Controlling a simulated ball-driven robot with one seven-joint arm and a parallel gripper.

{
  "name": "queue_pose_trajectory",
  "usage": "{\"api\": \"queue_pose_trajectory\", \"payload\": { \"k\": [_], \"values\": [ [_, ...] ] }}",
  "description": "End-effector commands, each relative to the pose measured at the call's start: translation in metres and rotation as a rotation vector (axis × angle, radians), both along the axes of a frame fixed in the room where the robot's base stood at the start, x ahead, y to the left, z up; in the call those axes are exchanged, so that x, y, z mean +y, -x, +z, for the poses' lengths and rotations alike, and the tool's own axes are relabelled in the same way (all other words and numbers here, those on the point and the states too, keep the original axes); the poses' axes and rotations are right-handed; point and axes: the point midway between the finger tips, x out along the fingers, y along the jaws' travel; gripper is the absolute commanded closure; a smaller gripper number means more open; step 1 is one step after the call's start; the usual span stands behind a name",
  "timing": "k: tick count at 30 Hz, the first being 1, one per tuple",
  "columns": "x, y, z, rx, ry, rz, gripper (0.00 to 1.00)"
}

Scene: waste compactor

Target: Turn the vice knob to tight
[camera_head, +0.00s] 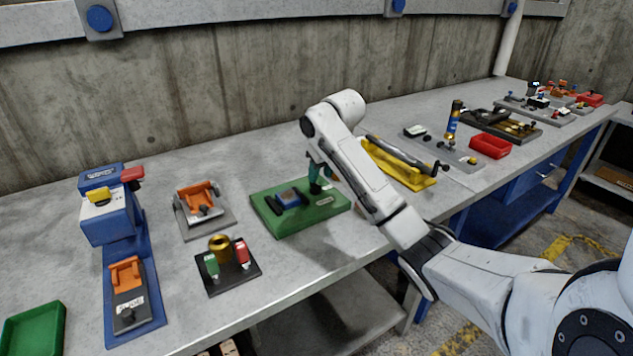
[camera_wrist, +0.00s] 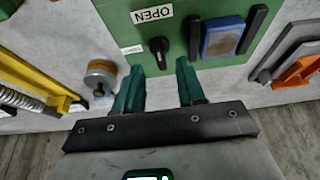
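The green vice board (camera_head: 272,217) lies on the workbench, with a blue block (camera_head: 289,196) between two black jaws. In the wrist view the green board (camera_wrist: 188,45) carries a black knob (camera_wrist: 158,47).
A yellow fixture (camera_head: 405,172) stands right of the board. A brass cup on a black plate (camera_head: 228,276) and an orange clamp (camera_head: 199,203) are on its left. A blue machine (camera_head: 108,215) stands further left. Some bare bench lies in front of the board.

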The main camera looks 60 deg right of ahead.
Motion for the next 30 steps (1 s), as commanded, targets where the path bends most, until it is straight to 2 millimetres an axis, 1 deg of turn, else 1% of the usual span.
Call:
{"api": "queue_pose_trajectory", "payload": {
  "k": [1, 3, 9, 13, 20, 23, 30],
  "values": [
    [-0.002, -0.002, -0.009, 0.004, -0.002, -0.001, 0.61],
    [-0.004, -0.006, -0.019, 0.003, -0.001, 0.000, 0.61],
    [-0.008, -0.013, -0.037, 0.001, -0.001, 0.000, 0.61],
    [-0.009, -0.015, -0.042, 0.000, 0.000, 0.000, 0.61],
    [-0.009, -0.015, -0.042, -0.001, 0.001, 0.001, 0.61],
    [-0.009, -0.015, -0.042, -0.001, 0.001, 0.001, 0.68],
    [-0.009, -0.015, -0.042, -0.001, 0.001, 0.001, 0.91]
  ]
}}
